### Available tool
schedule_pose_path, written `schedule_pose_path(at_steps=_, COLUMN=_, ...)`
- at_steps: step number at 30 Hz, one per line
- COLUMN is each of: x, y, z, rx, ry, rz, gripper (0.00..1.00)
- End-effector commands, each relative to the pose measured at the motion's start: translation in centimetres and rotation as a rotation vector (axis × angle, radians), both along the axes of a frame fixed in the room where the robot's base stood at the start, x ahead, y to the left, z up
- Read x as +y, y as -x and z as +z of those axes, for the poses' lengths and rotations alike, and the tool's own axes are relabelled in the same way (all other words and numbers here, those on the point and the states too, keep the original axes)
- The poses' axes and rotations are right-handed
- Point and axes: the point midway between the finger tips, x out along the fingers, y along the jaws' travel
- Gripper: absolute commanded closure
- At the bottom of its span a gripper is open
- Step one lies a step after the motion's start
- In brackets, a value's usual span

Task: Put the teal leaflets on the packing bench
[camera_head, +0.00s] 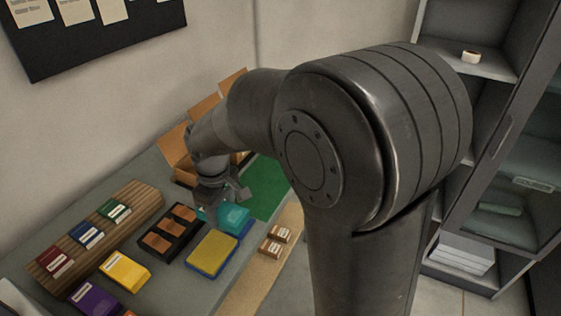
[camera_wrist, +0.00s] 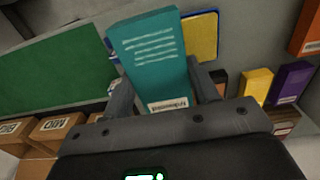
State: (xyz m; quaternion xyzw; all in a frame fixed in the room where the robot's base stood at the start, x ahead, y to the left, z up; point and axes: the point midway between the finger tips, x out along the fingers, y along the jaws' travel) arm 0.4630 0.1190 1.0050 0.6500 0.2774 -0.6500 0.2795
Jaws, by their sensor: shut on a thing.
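A teal stack of leaflets (camera_wrist: 152,62) with pale lines of print and a white label fills the space between my fingers in the wrist view. My gripper (camera_wrist: 165,88) is shut on it. In the head view my gripper (camera_head: 222,200) is low over the grey bench (camera_head: 155,258), with the teal leaflets (camera_head: 233,217) at its fingers. They are left of the green mat (camera_head: 265,188) and just behind the yellow pad (camera_head: 212,254). I cannot tell whether they touch the bench top.
Open cardboard boxes (camera_head: 175,150) stand at the back. A black tray (camera_head: 170,235) with brown compartments, a yellow pack (camera_head: 124,271), a purple pack (camera_head: 95,298) and a wooden rack (camera_head: 135,200) are to the left. Two small brown boxes (camera_head: 271,248) lie near the right edge. Shelves (camera_head: 480,225) stand right.

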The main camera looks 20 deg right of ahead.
Motion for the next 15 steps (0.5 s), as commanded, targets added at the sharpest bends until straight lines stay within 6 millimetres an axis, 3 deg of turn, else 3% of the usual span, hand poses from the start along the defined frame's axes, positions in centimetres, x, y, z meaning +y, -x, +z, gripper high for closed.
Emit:
schedule_pose_path(at_steps=1, x=-1.6, y=-1.9, z=0.0, rx=0.001, ry=0.001, rz=-0.011, gripper=0.71)
schedule_pose_path(at_steps=6, x=-6.8, y=-7.1, z=0.2, rx=0.001, ry=0.001, rz=-0.017, gripper=0.71)
schedule_pose_path(at_steps=15, x=-18.4, y=-13.8, z=-0.2, rx=0.001, ry=-0.001, rz=-0.025, gripper=0.71)
